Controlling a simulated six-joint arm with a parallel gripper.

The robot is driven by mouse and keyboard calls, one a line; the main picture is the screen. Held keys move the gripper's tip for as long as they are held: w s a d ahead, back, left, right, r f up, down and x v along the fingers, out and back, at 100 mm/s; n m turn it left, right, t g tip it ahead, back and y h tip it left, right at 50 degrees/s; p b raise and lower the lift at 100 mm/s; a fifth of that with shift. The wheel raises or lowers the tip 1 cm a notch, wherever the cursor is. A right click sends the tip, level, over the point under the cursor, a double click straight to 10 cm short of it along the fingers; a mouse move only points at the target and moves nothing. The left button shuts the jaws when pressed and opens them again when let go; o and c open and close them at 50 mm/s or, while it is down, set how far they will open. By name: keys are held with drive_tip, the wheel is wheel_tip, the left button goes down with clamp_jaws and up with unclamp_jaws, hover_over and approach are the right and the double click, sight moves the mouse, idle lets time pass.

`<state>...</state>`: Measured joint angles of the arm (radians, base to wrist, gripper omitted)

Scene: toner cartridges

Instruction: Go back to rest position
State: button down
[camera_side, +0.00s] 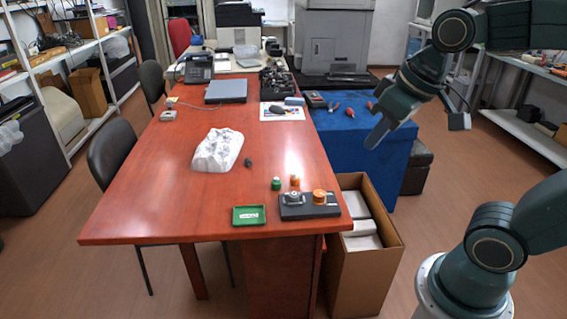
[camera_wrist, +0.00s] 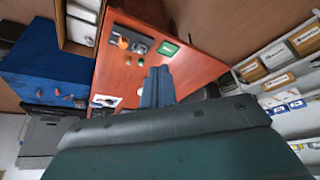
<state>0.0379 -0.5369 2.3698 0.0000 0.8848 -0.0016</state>
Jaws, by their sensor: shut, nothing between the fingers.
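My gripper (camera_side: 378,132) is up in the air to the right of the red-brown table (camera_side: 150,212) in the side view, in front of the blue-covered table. Its fingers are together and hold nothing. In the wrist view the closed fingers (camera_wrist: 157,80) point out over the table (camera_wrist: 130,77). A dark device (camera_side: 310,211) with an orange knob and a silver part lies at the table's front right corner. A green tray (camera_side: 249,215) is beside it. The device (camera_wrist: 130,40) and the green tray (camera_wrist: 168,49) also show in the wrist view.
A white lumpy object (camera_side: 217,151) lies mid-table, with a small dark piece (camera_side: 248,162) beside it. An open cardboard box (camera_side: 375,245) stands on the floor by the table's right end. A blue-covered table (camera_side: 345,140) carries small red-handled items. The table's front left is clear.

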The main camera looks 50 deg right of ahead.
drive_tip(key=shift+t, duration=0.4)
drive_tip(key=shift+s+a+f, duration=0.15)
drive_tip(key=shift+s, duration=0.7)
drive_tip(key=shift+s+a+f, duration=0.15)
drive_tip(key=shift+s+f, duration=0.05)
drive_tip(key=shift+s, duration=0.65)
drive_tip(key=shift+s+a+f, duration=0.15)
drive_tip(key=shift+s, duration=0.7)
